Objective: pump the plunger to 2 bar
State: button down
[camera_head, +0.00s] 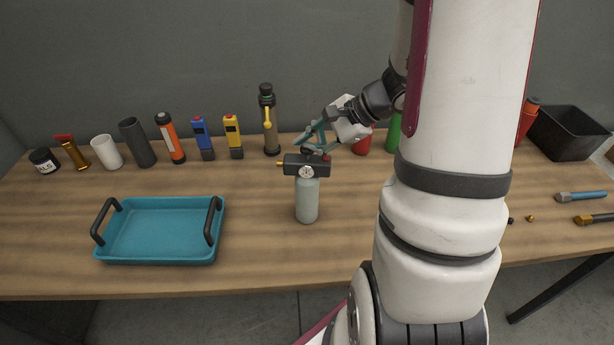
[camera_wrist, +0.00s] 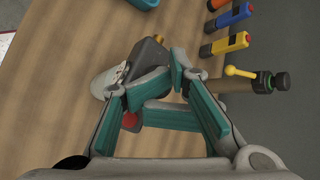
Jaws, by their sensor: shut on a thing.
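A pale grey-green bottle (camera_head: 307,203) with a black pump head (camera_head: 296,164) stands upright on the table, near the middle of the head view. A small round white gauge (camera_head: 306,171) faces front on the head; its reading is too small to make out. A brass tip points left. My gripper (camera_head: 309,147) is right above the head, reaching in from the right, with its fingers shut at the plunger. The plunger is mostly hidden by the fingers. In the wrist view, the teal-padded fingers (camera_wrist: 152,82) cover part of the black head (camera_wrist: 148,56), and a red part (camera_wrist: 130,122) shows beside them.
A teal tray (camera_head: 160,232) with black handles lies at front left. A dark flask with a yellow handle (camera_head: 268,122) stands behind the bottle. Several cups, torches and devices line the back left. A black bin (camera_head: 567,132) stands at far right. The table in front of the bottle is clear.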

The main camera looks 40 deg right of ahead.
jog(key=shift+r+p, duration=1.6)
jog(key=shift+r, duration=1.45)
jog(key=s+a+r+n+g, duration=0.1)
jog(key=s+a+r+n, duration=0.15)
jog(key=a, duration=0.25)
jog(key=s+a+r+n+g+b, duration=0.1)
jog(key=s+a+r+n, duration=0.1)
jog(key=a+r+n, duration=0.15)
jog(key=s+a+r+n+g, duration=0.1)
jog(key=s+a+r+n, duration=0.1)
jog(key=a+n, duration=0.3)
jog(key=s+a+r+n+t+h+b, duration=0.1)
jog(key=s+a+r+n+h, duration=0.2)
jog(key=s+n, duration=0.5)
jog(key=s+r+h, duration=0.1)
jog(key=h, duration=0.1)
jog(key=shift+s+a+r+h, duration=0.2)
jog(key=shift+a+h, duration=0.1)
